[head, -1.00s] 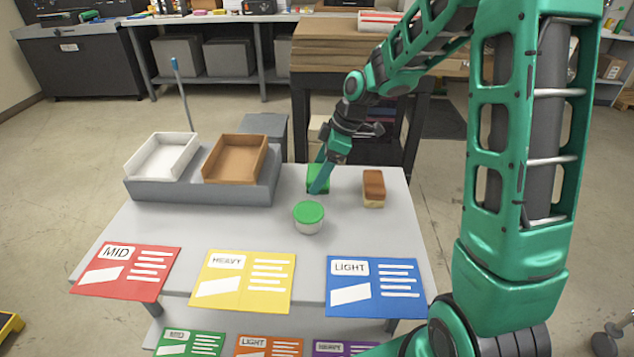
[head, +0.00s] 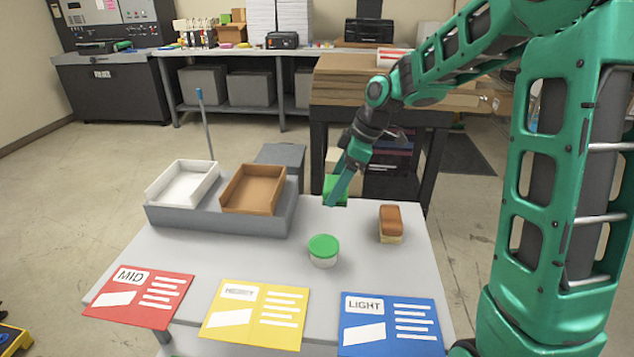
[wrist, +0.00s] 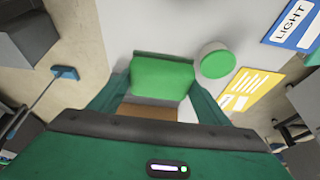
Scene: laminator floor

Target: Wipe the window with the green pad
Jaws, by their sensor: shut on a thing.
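The green pad (head: 336,187) is held between the fingers of my gripper (head: 342,190), above the back edge of the grey table. In the wrist view the pad (wrist: 162,77) fills the space between the two fingers of my gripper (wrist: 160,92), which are shut on it. A brown strip shows below the pad there; I cannot tell what it belongs to. I cannot make out a window in either view.
The grey table (head: 270,262) bears a green-lidded tub (head: 323,251), a brown-topped block (head: 390,223), a white tray (head: 182,184), a brown tray (head: 253,190) and coloured cards. A brown stack (head: 345,85) stands behind. A control machine (head: 118,30) is at back left.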

